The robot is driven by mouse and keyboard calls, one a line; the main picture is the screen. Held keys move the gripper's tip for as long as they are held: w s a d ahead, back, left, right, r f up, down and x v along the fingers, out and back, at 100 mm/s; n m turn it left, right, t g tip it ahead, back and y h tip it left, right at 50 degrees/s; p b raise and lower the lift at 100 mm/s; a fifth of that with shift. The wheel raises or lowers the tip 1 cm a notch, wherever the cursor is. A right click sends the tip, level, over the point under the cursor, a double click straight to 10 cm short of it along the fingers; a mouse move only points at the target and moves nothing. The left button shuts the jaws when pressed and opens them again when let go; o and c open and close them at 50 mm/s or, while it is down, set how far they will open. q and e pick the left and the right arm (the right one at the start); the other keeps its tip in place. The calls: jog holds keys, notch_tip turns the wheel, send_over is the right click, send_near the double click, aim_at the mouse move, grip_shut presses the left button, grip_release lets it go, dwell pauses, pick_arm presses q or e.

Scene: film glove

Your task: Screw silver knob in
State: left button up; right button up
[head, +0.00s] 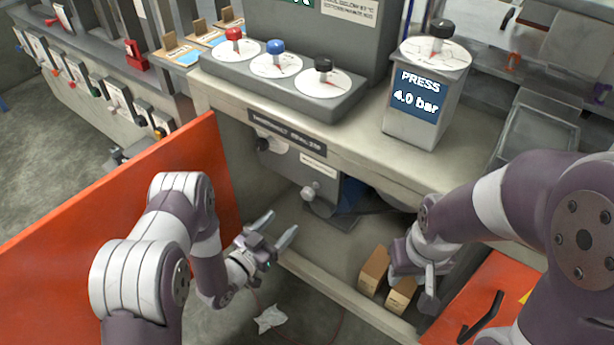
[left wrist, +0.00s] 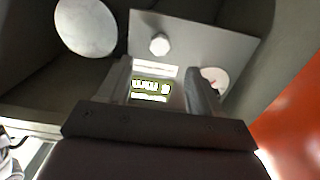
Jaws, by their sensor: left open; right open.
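A silver knob (head: 308,193) shows on the front of the grey unit inside the open cabinet under the counter. In the left wrist view a pale round knob (left wrist: 159,44) stands on a grey panel (left wrist: 190,40), beyond the fingertips. My left gripper (head: 278,229) is open and empty, in front of the cabinet opening, apart from the knob and pointing toward the unit. Its fingers (left wrist: 161,84) show apart in the left wrist view. My right gripper (head: 415,287) is open at the cabinet's lower right, by the small cardboard boxes; its fingers are partly hidden.
An orange door (head: 130,200) stands open on the left. Small cardboard boxes (head: 374,270) sit on the cabinet floor. Above, the counter holds a panel of red, blue and black knobs (head: 275,66) and a pressure unit (head: 425,95) reading 4.0 bar. A white scrap (head: 271,318) lies on the floor.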

aim_at(306, 196)
pick_arm(q)
jog(key=b+x, duration=0.1)
jog(key=x, duration=0.2)
jog(key=b+x, duration=0.1)
jog(key=x, duration=0.3)
jog(key=r+b+x, duration=0.1)
jog(key=x, duration=0.3)
jog(key=shift+w+d, duration=0.1)
jog(key=shift+w, duration=0.1)
jog(key=shift+w+d+r, duration=0.1)
jog(key=shift+w+d, duration=0.2)
jog(key=shift+w, duration=0.1)
jog(key=c, duration=1)
